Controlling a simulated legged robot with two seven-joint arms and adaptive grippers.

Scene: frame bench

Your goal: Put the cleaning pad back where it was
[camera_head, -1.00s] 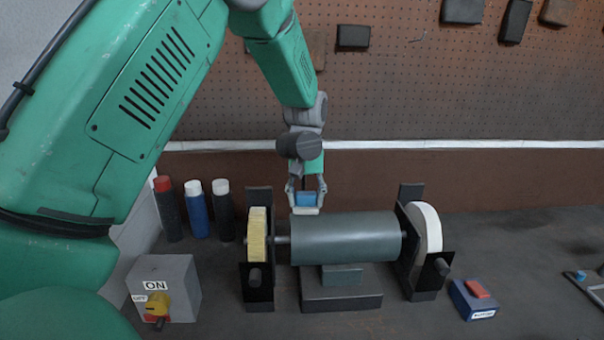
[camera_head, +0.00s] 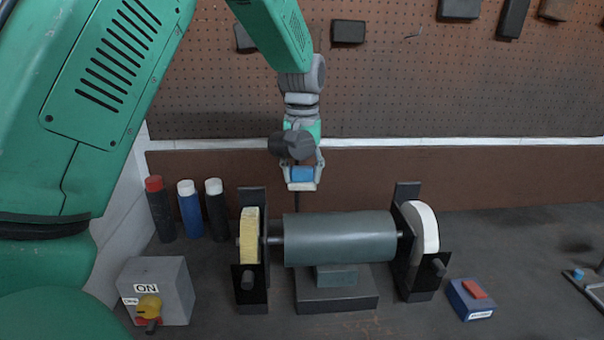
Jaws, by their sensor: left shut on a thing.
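My left gripper (camera_head: 302,184) is shut on the blue cleaning pad (camera_head: 302,174), which has a pale lower edge. It holds the pad in the air above and behind the grey cylinder of the bench grinder (camera_head: 340,238). The pad looks clear of the grinder. A yellow wheel (camera_head: 249,236) is on the grinder's left end and a white wheel (camera_head: 424,226) on its right end. My right gripper does not show.
A grey switch box (camera_head: 168,280) with an ON label stands front left. Red-capped (camera_head: 160,208), white-capped blue (camera_head: 190,210) and white-capped black (camera_head: 217,210) bottles stand behind it. A blue box with a red top (camera_head: 471,299) lies right of the grinder. Pegboard (camera_head: 420,90) rises behind.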

